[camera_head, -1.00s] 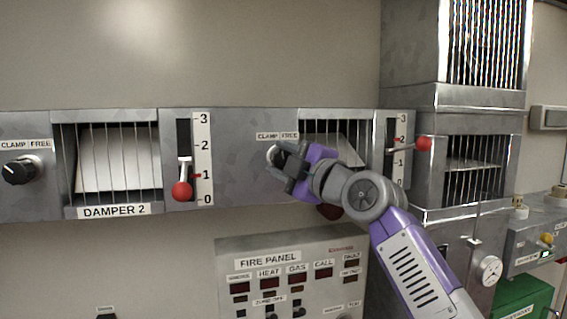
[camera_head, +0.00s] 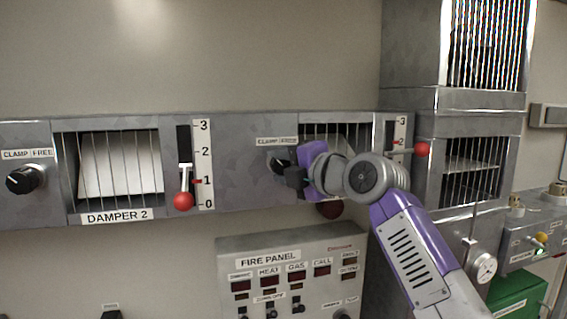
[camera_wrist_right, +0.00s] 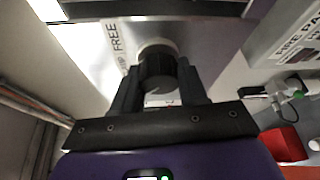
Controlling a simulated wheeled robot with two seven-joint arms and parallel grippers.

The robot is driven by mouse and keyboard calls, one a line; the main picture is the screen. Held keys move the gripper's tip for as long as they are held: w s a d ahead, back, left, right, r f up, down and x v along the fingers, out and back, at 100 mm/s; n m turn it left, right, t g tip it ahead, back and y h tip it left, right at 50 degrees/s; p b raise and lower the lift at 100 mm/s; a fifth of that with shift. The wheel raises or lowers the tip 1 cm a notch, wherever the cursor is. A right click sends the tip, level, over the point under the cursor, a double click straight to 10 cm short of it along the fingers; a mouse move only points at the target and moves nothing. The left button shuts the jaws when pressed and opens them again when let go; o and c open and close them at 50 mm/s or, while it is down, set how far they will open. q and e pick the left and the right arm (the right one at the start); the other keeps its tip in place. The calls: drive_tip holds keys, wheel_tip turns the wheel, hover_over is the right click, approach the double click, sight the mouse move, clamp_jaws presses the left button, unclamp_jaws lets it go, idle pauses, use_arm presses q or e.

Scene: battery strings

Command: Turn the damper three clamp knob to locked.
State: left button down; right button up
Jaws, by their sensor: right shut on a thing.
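The damper three clamp knob (camera_head: 276,161) is black on a pale round base, under a CLAMP / FREE label (camera_head: 277,142) on the grey metal duct. My right gripper (camera_head: 284,168) covers most of it in the head view. In the right wrist view the black knob (camera_wrist_right: 157,66) sits between the two dark fingers of my right gripper (camera_wrist_right: 158,88), which are shut on it. The word FREE shows beside it there. Which way its pointer faces is hidden. My left gripper is not in view.
The damper three lever with a red ball (camera_head: 422,149) sticks out right of my wrist. Damper two has its own knob (camera_head: 25,179) and lever (camera_head: 183,200) at left. The fire panel (camera_head: 290,268) is below, and a metal duct column (camera_head: 455,100) stands at right.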

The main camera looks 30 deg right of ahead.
idle(0.3)
drive_tip(key=o, duration=1)
drive_tip(key=shift+a, duration=0.1)
drive_tip(key=shift+o, duration=0.2)
drive_tip(key=shift+s, duration=0.3)
drive_tip(key=s+d+b, duration=0.1)
drive_tip(key=s+b, duration=0.1)
drive_tip(key=s, duration=0.4)
drive_tip(key=shift+s+r, duration=0.25)
drive_tip(key=shift+s, duration=0.15)
